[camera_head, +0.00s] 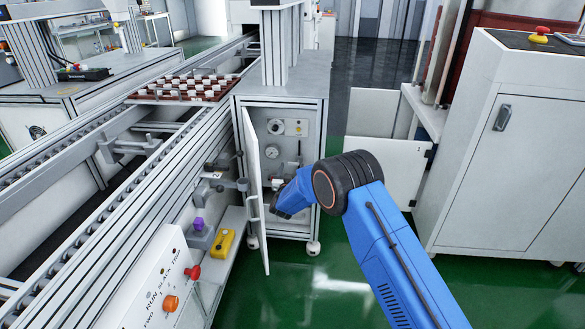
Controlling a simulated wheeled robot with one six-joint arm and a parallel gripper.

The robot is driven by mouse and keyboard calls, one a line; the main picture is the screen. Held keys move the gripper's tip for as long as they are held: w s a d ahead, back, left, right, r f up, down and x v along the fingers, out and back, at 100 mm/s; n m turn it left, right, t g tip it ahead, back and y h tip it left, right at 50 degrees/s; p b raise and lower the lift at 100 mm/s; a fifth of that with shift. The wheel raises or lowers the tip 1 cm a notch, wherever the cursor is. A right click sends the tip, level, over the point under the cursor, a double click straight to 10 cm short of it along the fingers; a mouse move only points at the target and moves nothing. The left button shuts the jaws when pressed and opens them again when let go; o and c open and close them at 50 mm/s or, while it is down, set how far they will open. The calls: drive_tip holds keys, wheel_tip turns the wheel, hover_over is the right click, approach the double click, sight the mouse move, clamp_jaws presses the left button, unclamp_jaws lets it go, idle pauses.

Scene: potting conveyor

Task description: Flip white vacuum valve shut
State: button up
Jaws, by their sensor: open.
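My blue wrist hides the cabinet's lower right interior.
The cabinet door (254,180) stands open at the left of the opening, with a handle on its edge. A shelf left of it holds a yellow box (223,243) and a purple-topped item (198,225). A white cabinet (510,150) stands at right. Green floor lies between.

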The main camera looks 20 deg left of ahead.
drive_tip(key=v, duration=1)
